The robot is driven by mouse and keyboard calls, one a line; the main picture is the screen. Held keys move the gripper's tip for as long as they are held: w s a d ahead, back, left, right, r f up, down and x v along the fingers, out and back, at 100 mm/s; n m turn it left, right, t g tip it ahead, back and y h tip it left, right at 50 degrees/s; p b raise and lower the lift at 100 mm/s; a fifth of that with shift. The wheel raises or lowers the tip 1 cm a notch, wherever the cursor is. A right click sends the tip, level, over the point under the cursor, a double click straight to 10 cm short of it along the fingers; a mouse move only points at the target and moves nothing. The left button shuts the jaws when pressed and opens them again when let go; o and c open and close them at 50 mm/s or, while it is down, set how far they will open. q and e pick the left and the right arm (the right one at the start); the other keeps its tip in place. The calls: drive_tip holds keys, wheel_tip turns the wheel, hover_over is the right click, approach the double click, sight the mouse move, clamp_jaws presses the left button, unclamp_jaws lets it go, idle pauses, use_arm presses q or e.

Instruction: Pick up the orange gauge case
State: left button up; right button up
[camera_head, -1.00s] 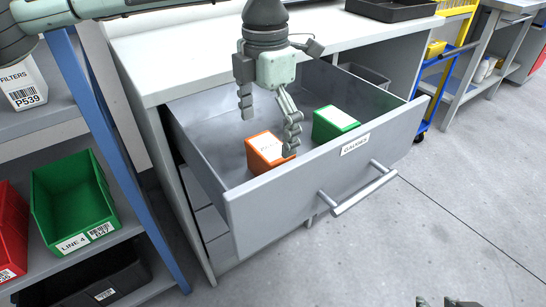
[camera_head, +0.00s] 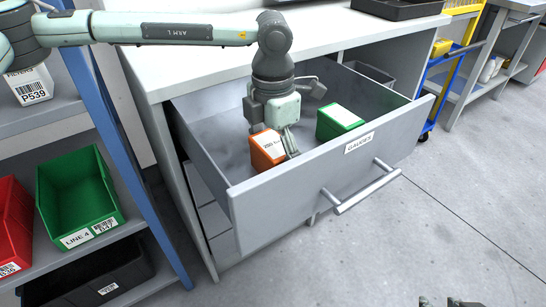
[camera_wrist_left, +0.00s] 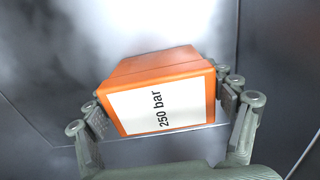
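The orange gauge case (camera_head: 267,148) stands in the open drawer (camera_head: 215,150), near its front wall. In the left wrist view the case (camera_wrist_left: 160,100) shows a white label reading "250 bar". My left gripper (camera_head: 273,128) is down over it from above. In the left wrist view its fingers (camera_wrist_left: 163,105) are spread on either side of the case, very close to its sides; firm contact does not show. Only the fingertips of my right gripper (camera_head: 443,302) show at the bottom edge, apart and empty, far from the drawer.
A green case (camera_head: 338,121) stands in the drawer to the right of the orange one. The drawer's front wall has a handle (camera_head: 365,188). A worktop (camera_head: 190,60) lies above the drawer. A shelf with green (camera_head: 75,195) and red (camera_head: 12,225) bins stands at left.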

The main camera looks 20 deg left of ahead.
use_arm(q)
drive_tip(key=c, duration=0.8)
